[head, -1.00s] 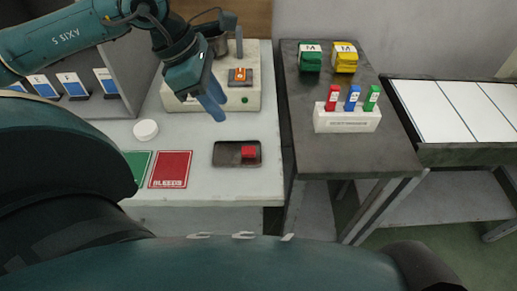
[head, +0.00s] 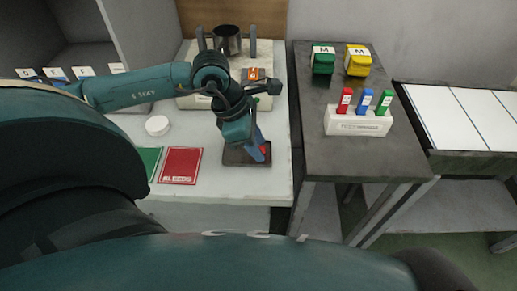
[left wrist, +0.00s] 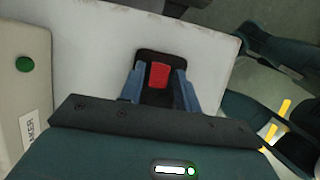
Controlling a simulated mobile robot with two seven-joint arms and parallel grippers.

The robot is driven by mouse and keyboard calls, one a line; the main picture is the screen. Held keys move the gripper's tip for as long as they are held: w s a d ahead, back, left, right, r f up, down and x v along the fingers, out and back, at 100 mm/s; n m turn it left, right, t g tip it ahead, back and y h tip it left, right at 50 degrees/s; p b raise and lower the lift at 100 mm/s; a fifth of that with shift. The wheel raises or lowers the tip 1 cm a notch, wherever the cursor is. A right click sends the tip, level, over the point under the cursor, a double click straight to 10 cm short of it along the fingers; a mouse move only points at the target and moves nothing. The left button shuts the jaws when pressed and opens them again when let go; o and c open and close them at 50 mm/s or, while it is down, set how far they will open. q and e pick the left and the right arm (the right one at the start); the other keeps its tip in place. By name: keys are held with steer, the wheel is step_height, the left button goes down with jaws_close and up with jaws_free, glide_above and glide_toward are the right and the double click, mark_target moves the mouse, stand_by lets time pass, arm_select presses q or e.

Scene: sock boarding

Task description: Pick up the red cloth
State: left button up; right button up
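The small red cloth (head: 267,148) lies in the dark tray (head: 233,158) near the front right of the white table; my left gripper hides part of it in the head view. My left gripper (head: 261,153) points down over the tray, with its blue fingers at the cloth. In the left wrist view, the red cloth (left wrist: 159,75) shows between the two spread fingers, with dark tray (left wrist: 152,56) visible around it. The gripper looks open, and I cannot tell whether either finger touches the cloth. My right gripper is not in view.
A red mat (head: 181,166) and a green mat (head: 150,160) lie left of the tray, with a round white lid (head: 157,126) behind them. A pale machine (head: 193,102) stands behind the tray. A dark side table (head: 340,160) holds a white rack (head: 357,123).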

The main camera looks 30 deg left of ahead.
arm_select(q)
steer(key=shift+d+f, duration=0.1)
steer(key=shift+f, duration=0.05)
jaws_close()
stand_by(0.4)
